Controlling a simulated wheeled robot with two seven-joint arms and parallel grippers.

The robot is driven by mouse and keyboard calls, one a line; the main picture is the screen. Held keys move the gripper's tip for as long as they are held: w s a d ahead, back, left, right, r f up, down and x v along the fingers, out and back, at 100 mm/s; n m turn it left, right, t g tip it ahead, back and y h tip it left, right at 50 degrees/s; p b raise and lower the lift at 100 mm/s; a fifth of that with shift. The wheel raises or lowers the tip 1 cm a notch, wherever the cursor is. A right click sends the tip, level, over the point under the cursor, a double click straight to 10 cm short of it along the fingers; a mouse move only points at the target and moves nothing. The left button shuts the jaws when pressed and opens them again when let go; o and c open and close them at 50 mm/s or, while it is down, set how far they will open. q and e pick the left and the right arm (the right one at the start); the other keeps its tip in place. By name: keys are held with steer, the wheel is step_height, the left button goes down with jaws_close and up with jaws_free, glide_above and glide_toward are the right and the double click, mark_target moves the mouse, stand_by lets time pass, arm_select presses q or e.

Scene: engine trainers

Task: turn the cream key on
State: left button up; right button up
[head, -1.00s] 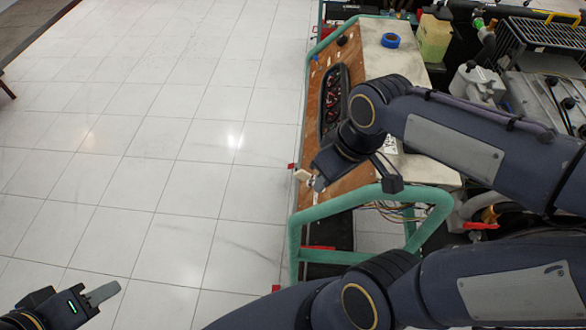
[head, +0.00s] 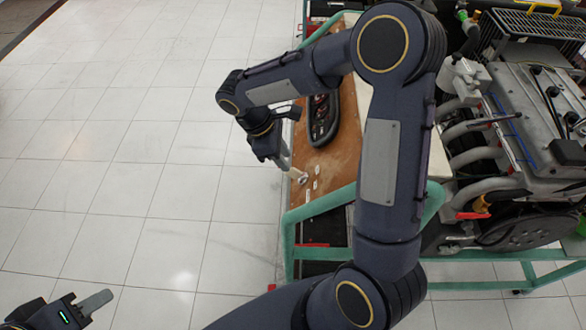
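The cream key (head: 297,173) appears as a small pale piece on the brown wooden panel (head: 322,160) of the engine trainer, near its left edge. My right gripper (head: 285,163) reaches down from the upper left, with its pale fingertips right at the key. I cannot tell whether they touch it, and the gap between the fingers does not show. My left gripper (head: 97,301) is low at the left corner, over the floor and far from the panel. Its fingers overlap in this view, and nothing shows in them.
A dark gauge cluster (head: 322,117) sits on the panel behind the key. A teal tube frame (head: 322,203) runs along the panel's near edge. The engine (head: 535,105) stands to the right. The white tiled floor (head: 150,150) at left is clear.

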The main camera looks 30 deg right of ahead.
mark_target(292, 168)
steer(key=x, duration=0.6)
steer(key=shift+s+d+f+p, duration=0.1)
steer(key=shift+f+p, duration=0.05)
steer(key=shift+p, duration=0.15)
jaws_close()
